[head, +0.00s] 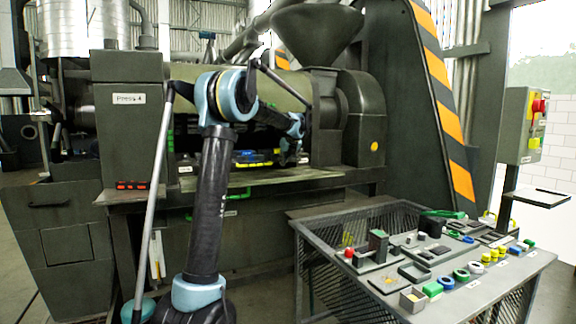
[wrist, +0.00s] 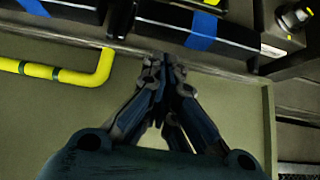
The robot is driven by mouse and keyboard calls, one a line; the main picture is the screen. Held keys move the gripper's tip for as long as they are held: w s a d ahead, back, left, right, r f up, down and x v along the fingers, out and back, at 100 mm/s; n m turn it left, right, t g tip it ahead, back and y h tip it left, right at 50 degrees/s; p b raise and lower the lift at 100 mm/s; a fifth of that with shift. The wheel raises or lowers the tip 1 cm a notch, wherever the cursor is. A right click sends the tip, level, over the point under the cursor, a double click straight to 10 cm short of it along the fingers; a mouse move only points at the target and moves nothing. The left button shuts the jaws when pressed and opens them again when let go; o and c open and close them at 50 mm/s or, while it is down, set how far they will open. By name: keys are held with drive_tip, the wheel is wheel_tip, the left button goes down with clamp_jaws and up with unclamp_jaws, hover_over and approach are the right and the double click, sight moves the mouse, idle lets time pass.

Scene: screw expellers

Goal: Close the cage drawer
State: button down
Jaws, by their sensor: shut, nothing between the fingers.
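The press (head: 145,130) fills the middle of the head view, with an opening in its side behind my arm. Dark bars (head: 215,160) show there, with blue and yellow pieces; I take this to be the cage area, but cannot tell how far any drawer stands out. In the wrist view, dark bars with blue bands (wrist: 204,30) run across the top. My gripper (wrist: 163,62) is shut and empty, its tips just below these bars; contact is unclear. In the head view my gripper (head: 291,155) is small and partly hidden at the opening.
A yellow pipe (wrist: 50,72) lies left of my gripper in the wrist view. A flat ledge (head: 280,178) runs below the opening. A mesh-sided table (head: 490,290) with many small parts stands front right. A control box (head: 522,130) stands far right.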

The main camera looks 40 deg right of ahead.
drive_tip(key=w+d, duration=0.1)
drive_tip(key=w, duration=0.6)
drive_tip(key=w+d, duration=0.1)
drive_tip(key=w, duration=0.3)
drive_tip(key=shift+d, duration=0.35)
drive_tip(key=shift+s+a, duration=0.2)
drive_tip(key=shift+s, duration=0.1)
drive_tip(key=s, duration=0.4)
drive_tip(key=shift+a+r, duration=0.4)
drive_tip(key=v, duration=0.8)
drive_tip(key=shift+s+r, duration=0.25)
drive_tip(key=shift+r, duration=0.05)
